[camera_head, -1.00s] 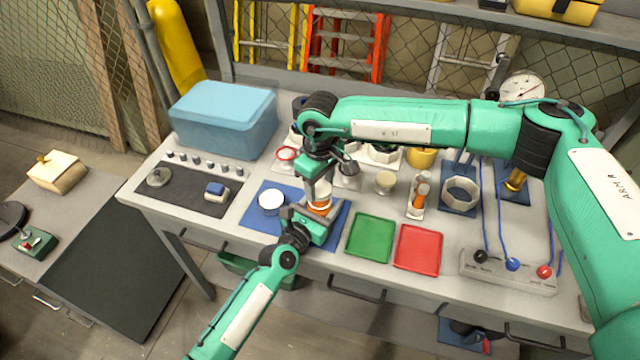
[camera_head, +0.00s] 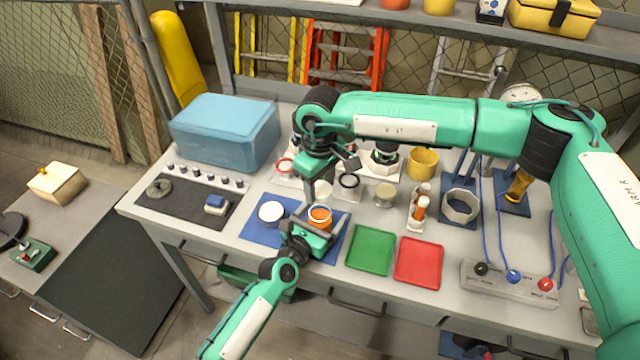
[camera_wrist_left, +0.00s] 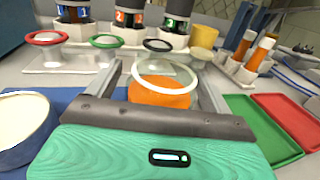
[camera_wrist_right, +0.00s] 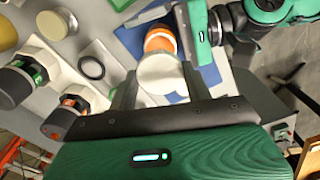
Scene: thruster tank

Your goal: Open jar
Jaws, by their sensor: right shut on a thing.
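The jar (camera_head: 320,217) has orange contents and stands uncovered on a blue mat (camera_head: 255,231). Its pale round rim is open in the left wrist view (camera_wrist_left: 163,92). My left gripper (camera_head: 312,228) has a finger on each side of the jar; whether both fingers press on it I cannot tell. My right gripper (camera_head: 318,185) is above the jar, shut on a white round lid (camera_wrist_right: 160,76). The lid is apart from the jar, with the orange of the jar showing beside it in the right wrist view (camera_wrist_right: 160,40).
A white round container (camera_head: 271,212) stands on the mat left of the jar. A green tray (camera_head: 370,250) and a red tray (camera_head: 418,261) lie to the right. Behind are ringed holders (camera_head: 349,181), a cream pot (camera_head: 385,194) and a yellow cup (camera_head: 422,163). A blue box (camera_head: 225,130) stands back left.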

